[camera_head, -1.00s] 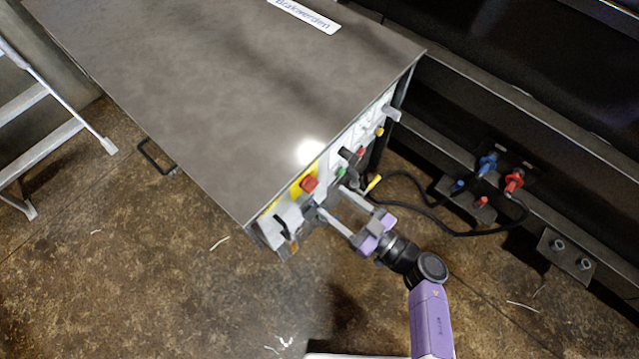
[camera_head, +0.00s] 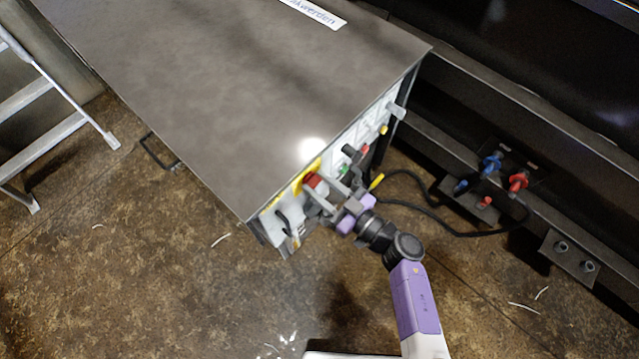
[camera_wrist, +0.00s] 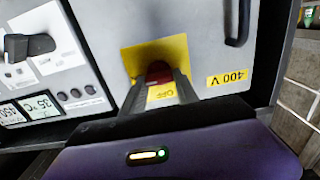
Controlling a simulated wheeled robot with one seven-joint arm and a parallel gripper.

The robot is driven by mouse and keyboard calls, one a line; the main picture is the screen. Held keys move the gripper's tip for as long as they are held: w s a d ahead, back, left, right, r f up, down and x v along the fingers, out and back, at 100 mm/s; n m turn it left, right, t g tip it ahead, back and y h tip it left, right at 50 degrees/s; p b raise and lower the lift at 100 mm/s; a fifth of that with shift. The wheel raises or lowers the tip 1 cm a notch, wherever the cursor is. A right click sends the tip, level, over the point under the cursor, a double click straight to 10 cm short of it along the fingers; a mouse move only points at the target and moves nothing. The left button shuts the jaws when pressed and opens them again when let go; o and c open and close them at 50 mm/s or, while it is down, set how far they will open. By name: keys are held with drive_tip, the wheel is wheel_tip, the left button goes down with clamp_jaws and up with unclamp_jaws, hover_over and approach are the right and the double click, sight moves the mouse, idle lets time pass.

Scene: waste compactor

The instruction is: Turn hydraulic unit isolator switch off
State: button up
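The isolator switch is a red knob (camera_wrist: 159,73) on a yellow plate (camera_wrist: 176,48) on the unit's front panel. In the head view the red knob (camera_head: 313,180) shows near the panel's upper edge, partly behind a finger. My gripper (camera_head: 315,190) reaches it from the front. In the wrist view my gripper (camera_wrist: 159,82) has one finger on each side of the knob, and both tips appear to touch it. An upside-down "OFF" label (camera_wrist: 162,91) shows between the fingers. The knob's far side is hidden.
The cabinet's grey top (camera_head: 230,90) overhangs the panel. A black handle (camera_wrist: 239,25) and a "400 V" label (camera_wrist: 228,78) lie right of the knob. A black rotary knob (camera_wrist: 28,45) is at the left. Black hoses (camera_head: 430,222) lie to the right. A ladder (camera_head: 45,150) stands left.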

clamp_jaws()
drive_tip(key=n, duration=0.3)
drive_tip(key=shift+s+a+n, duration=0.1)
drive_tip(key=shift+n, duration=0.3)
drive_tip(key=n, duration=0.4)
drive_tip(key=shift+s+f+n, duration=0.1)
drive_tip(key=shift+f+n, duration=0.05)
drive_tip(key=shift+n, duration=0.15)
drive_tip(key=n+b, duration=0.1)
drive_tip(key=n, duration=0.3)
drive_tip(key=shift+f, duration=0.1)
drive_tip(key=shift+n+b, duration=1.35)
drive_tip(key=shift+n, duration=1.45)
